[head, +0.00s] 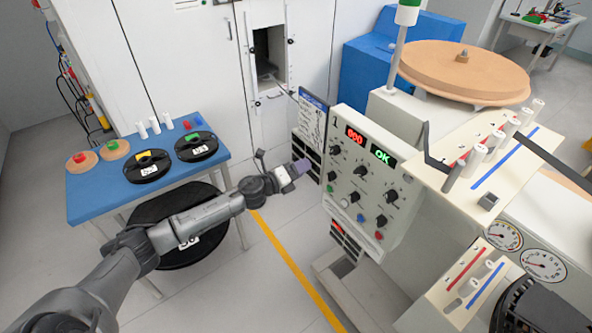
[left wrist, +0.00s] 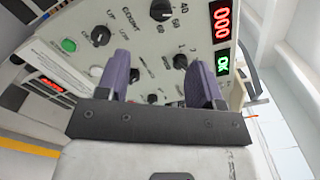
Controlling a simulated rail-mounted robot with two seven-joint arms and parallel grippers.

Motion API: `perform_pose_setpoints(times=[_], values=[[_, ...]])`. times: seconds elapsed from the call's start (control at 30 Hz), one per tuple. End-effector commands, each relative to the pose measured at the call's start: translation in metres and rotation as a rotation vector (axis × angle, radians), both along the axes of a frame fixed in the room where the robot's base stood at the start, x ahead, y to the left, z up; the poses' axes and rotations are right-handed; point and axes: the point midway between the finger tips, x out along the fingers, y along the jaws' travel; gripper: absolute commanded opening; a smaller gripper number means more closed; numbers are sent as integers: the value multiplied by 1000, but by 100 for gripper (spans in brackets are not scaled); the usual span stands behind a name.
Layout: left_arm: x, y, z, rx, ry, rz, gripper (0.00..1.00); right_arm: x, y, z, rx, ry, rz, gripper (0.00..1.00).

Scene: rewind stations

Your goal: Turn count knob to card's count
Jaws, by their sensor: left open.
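The grey-white control panel (head: 365,180) faces my left arm and carries several black knobs, a red display (head: 355,135) reading 000 and a green OK display (head: 383,155). In the left wrist view a black knob (left wrist: 101,36) has lettering that looks like COUNT and UP beside it. Another knob (left wrist: 160,10) has a numbered scale. My left gripper (head: 302,166) is open and empty, apart from the panel's left edge. Its purple fingers (left wrist: 163,78) point at the panel, with knobs beyond them. A card on a clipboard (head: 312,117) hangs left of the panel; its text is unreadable. My right gripper is out of view.
A blue table (head: 85,205) with reels and white cylinders stands at left. A large brown disc (head: 463,70) lies on the machine behind the panel. A signal post (head: 400,45) rises beside it. Floor with a yellow line (head: 290,265) is clear in front.

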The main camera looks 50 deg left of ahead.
Motion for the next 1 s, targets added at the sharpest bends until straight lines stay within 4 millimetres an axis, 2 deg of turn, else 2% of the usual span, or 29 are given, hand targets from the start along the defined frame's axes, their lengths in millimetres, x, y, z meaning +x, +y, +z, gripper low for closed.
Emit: perform_pose_setpoints(times=[0.3, 1.0], values=[[-14, 2, 1, 0, -1, -1, 61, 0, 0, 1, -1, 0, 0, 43], [-14, 2, 1, -26, 3, -1, 61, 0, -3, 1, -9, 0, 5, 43]])
